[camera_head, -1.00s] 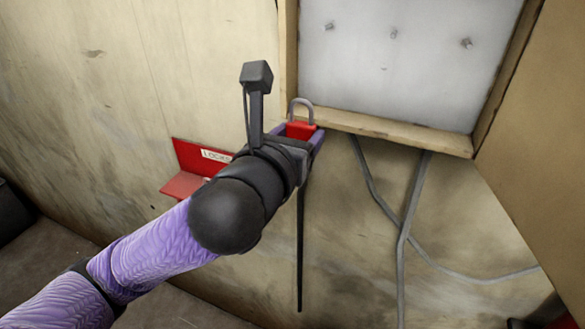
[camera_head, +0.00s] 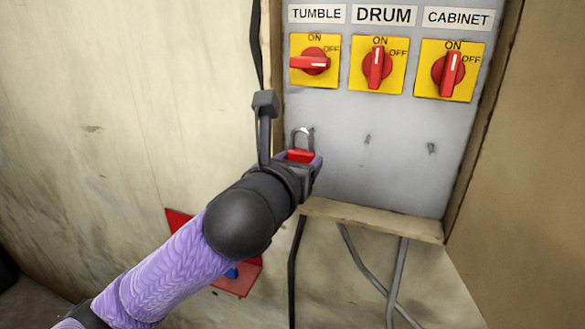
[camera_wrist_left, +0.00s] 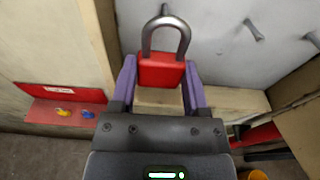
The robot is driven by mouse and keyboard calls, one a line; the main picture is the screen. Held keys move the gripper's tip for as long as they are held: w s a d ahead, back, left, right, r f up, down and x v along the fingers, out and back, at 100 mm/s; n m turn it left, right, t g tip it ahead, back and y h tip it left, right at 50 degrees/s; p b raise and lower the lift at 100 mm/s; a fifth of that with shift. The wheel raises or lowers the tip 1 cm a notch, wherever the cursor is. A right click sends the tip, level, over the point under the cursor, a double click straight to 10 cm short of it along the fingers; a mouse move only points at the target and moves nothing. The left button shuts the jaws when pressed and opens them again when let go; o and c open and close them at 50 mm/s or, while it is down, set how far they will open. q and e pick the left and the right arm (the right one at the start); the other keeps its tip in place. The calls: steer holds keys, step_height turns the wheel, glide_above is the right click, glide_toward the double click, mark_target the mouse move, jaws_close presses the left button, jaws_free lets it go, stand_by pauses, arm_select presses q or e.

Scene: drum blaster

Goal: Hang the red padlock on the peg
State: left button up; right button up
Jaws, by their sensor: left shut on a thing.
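My left gripper (camera_head: 306,166) is shut on the red padlock (camera_head: 300,156), in front of the lower left of the grey panel. The padlock is upright with its grey U-shaped shackle on top. In the left wrist view the padlock (camera_wrist_left: 160,70) sits between the purple fingers of the left gripper (camera_wrist_left: 160,82). The left peg (camera_wrist_left: 164,9) shows just above the shackle there; I cannot tell if they touch. The middle peg (camera_head: 367,138) and right peg (camera_head: 431,148) are bare. My right gripper is not in view.
Three red switches on yellow plates, including the DRUM switch (camera_head: 377,64), are above the pegs. A wooden frame (camera_head: 375,218) edges the panel. A red wall shelf (camera_wrist_left: 62,112) holds a yellow and a blue item. Cables hang below the panel.

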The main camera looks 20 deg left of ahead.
arm_select(q)
steer(key=shift+w+f, duration=0.15)
steer(key=shift+w, duration=1)
steer(key=shift+w+f, duration=0.25)
steer(key=shift+w, duration=0.5)
